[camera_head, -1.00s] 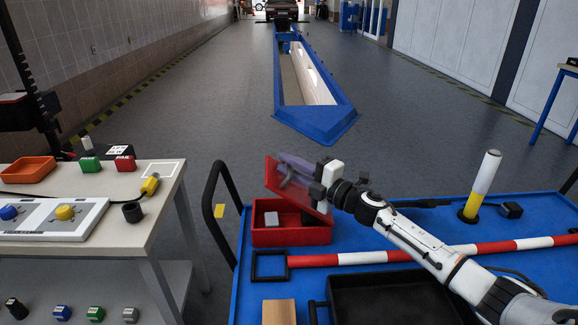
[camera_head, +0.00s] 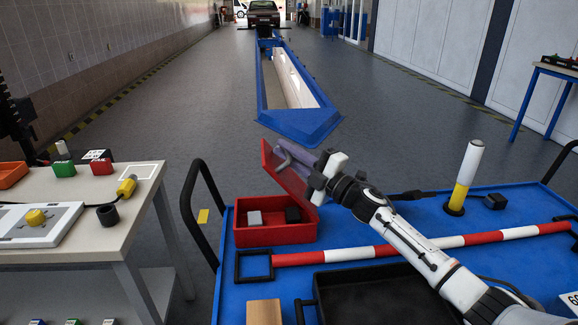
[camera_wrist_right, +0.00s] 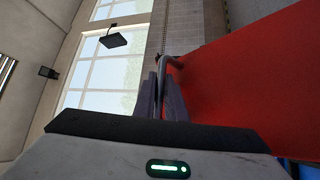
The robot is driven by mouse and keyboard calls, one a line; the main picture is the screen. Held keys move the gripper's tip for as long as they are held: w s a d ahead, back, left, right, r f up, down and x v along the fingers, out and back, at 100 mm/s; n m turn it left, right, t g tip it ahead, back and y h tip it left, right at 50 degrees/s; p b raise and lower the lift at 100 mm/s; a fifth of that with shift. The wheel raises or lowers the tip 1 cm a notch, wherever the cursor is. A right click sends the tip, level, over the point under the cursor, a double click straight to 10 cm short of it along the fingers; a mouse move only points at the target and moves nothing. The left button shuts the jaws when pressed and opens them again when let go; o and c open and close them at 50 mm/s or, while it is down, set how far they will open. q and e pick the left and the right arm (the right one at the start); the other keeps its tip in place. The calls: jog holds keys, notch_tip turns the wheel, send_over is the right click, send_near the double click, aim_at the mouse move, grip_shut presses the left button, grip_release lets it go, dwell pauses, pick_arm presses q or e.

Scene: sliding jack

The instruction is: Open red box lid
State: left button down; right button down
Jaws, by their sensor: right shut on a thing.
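The red box (camera_head: 275,235) stands on the blue cart top. Its red lid (camera_head: 270,162) is raised and tilted steeply above the box's back side, so the inside shows. A grey block (camera_head: 254,218) and a black block (camera_head: 292,215) lie in it. My right gripper (camera_head: 303,162) is shut on the lid's grey handle. In the right wrist view the handle (camera_wrist_right: 170,62) passes between the purple-grey fingers (camera_wrist_right: 163,98), and the red lid face (camera_wrist_right: 240,85) fills the right side. My fingers partly cover the lid in the head view. My left gripper is not in view.
A red-and-white bar (camera_head: 400,248) lies across the blue cart (camera_head: 520,265) in front of the box. A black tray (camera_head: 385,295) is nearer. A yellow-and-white post (camera_head: 465,180) stands right. A workbench (camera_head: 90,215) is at left, past the cart's black handle (camera_head: 190,205).

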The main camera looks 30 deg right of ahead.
jog(key=s+d+r+m+t+b, duration=0.1)
jog(key=s+d+m+t, duration=0.1)
jog(key=d, duration=0.3)
jog(key=shift+s+d+r+m+h+b, duration=0.2)
jog(key=shift+s+d+m+h+b, duration=0.05)
jog(key=shift+s+m+h+b, duration=0.1)
jog(key=c, duration=2.1)
grip_release()
jog(key=v, duration=1)
jog(key=shift+s+p, duration=0.15)
jog(key=shift+p, duration=0.2)
